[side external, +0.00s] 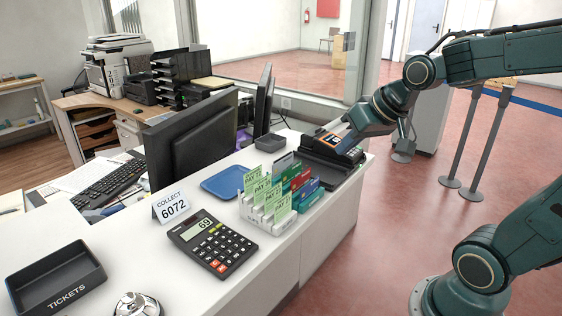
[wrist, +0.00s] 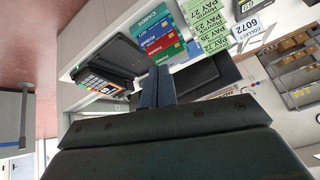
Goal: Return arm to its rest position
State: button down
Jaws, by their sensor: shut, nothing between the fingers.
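My gripper (side external: 338,130) is at the far right end of the counter, close above the black card terminal (side external: 345,156) in the side external view. Its fingers are together in the wrist view (wrist: 158,72), with nothing seen between them. The terminal (wrist: 98,82), with its orange-and-blue display, lies to the left of the fingertips in the wrist view. I cannot tell whether the fingers touch it. My arm reaches in from the right of the side external view, bent down toward the counter.
A rack of green pay slips and coloured cards (side external: 278,190) stands beside the terminal. Barrier posts (side external: 490,135) stand on the red floor.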

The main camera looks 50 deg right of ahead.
jog(key=s+a+n+g, duration=0.1)
jog(key=s+a+n, duration=0.3)
jog(key=s, duration=0.7)
jog(key=shift+s+a+f+g+y, duration=0.2)
jog(key=shift+a+g+y, duration=0.1)
jog(key=shift+a, duration=0.8)
jog(key=c, duration=2.1)
grip_release()
